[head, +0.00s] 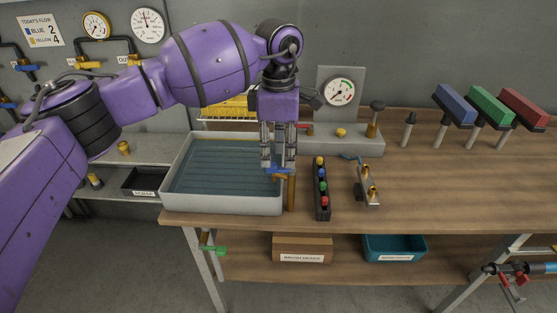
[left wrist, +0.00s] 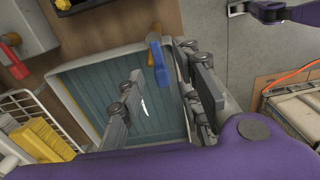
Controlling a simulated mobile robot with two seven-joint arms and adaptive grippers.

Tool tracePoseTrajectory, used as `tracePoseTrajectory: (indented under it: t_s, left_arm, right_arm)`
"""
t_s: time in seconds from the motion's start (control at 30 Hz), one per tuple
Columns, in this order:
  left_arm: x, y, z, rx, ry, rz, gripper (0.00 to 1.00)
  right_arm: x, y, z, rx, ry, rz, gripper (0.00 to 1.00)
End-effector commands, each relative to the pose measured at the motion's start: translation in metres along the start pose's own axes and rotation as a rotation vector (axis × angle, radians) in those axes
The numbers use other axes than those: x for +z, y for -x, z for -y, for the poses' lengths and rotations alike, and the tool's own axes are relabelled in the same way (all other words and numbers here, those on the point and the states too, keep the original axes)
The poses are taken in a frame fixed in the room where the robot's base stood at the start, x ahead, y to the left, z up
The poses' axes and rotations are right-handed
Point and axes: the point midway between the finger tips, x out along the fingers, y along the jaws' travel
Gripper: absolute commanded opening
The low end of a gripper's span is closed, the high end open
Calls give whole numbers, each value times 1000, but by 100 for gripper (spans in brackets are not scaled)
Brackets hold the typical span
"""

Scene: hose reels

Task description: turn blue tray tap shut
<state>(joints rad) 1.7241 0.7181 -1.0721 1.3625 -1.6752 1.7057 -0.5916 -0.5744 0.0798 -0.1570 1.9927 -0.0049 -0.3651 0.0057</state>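The blue tray tap has a blue lever (head: 278,170) on a brass post (head: 291,191) at the right front corner of the pale tray (head: 222,208). My left gripper (head: 278,158) points down just over the lever. The fingers are apart, and I see no clear contact with the lever. A purple arm end with a dark gripper (left wrist: 262,11), likely my right, shows at that view's top right; its jaw state is unclear.
A black rack of coloured knobs (head: 321,190) and a brass fitting (head: 368,185) stand right of the tap. A gauge panel (head: 340,93) is behind. A green-handled valve (head: 213,249) sits below the bench edge. The bench's right half has free room.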

Motion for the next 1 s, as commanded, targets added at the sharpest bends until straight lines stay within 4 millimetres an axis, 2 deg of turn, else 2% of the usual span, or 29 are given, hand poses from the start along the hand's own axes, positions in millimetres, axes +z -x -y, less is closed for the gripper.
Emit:
tracePoseTrajectory:
  t_s: [0.03,0.2,0.43,0.87,0.97,1.0]
  left_arm:
    - [0,14,-1,5,1,0,32]
    - [0,49,-1,4,0,0,32]
    - [0,78,0,1,-1,-1,32]
    - [1,82,1,-4,-1,3,32]
    - [11,66,8,-33,-5,44,32]
    - [20,54,14,-59,-7,78,32]
  right_arm:
    - [0,0,0,0,0,-1,58]
    - [0,0,0,0,-1,-1,58]
    - [0,0,0,0,-1,-1,58]
    - [-1,0,0,0,-2,-1,58]
    - [-2,0,0,0,-2,-3,58]
    - [-3,0,0,0,-2,-4,58]
